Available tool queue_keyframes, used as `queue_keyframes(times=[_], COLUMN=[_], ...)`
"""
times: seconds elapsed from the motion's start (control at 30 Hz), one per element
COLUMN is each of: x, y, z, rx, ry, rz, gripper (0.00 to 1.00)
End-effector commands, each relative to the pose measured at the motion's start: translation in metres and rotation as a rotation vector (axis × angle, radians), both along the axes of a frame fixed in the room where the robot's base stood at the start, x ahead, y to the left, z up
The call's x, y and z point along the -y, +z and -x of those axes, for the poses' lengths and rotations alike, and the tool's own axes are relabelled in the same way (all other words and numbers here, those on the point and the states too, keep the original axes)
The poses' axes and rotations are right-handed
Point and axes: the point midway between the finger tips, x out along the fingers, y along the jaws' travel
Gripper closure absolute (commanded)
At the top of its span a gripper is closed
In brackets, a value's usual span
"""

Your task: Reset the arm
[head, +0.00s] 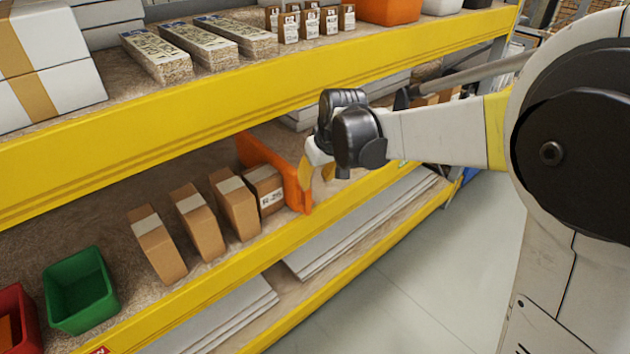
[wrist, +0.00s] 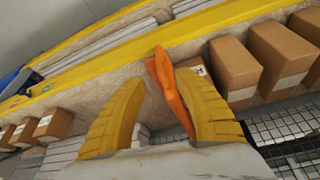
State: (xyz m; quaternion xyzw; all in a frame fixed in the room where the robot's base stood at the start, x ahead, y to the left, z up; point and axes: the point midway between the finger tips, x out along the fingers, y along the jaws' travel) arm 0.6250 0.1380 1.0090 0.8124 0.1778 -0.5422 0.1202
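My gripper (head: 316,176) is low at the middle shelf, beside the right end of an upright orange panel (head: 275,165). In the wrist view my gripper (wrist: 160,80) shows two yellow fingers spread apart. The orange panel (wrist: 168,82) shows there nearly edge-on, close along the right finger. I cannot tell whether it touches that finger. A gap lies between the panel and the left finger. My arm reaches in from the right in the head view.
Several brown boxes (head: 237,203) stand left of the panel on the middle shelf. A green bin (head: 80,290) and a red bin (head: 18,318) are further left. The upper shelf's yellow beam (head: 230,98) runs close above. Open floor (head: 440,270) lies at lower right.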

Motion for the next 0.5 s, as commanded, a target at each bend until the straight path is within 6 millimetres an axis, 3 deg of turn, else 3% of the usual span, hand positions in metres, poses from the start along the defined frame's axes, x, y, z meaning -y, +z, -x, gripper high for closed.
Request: queue_keyframes(times=[0.33, 0.5], x=[0.004, 0.029], y=[0.004, 0.033], z=[0.005, 0.041], rx=[0.003, 0.032], ry=[-0.008, -0.07], rz=[0.0, -0.007], gripper=[0.62, 0.62])
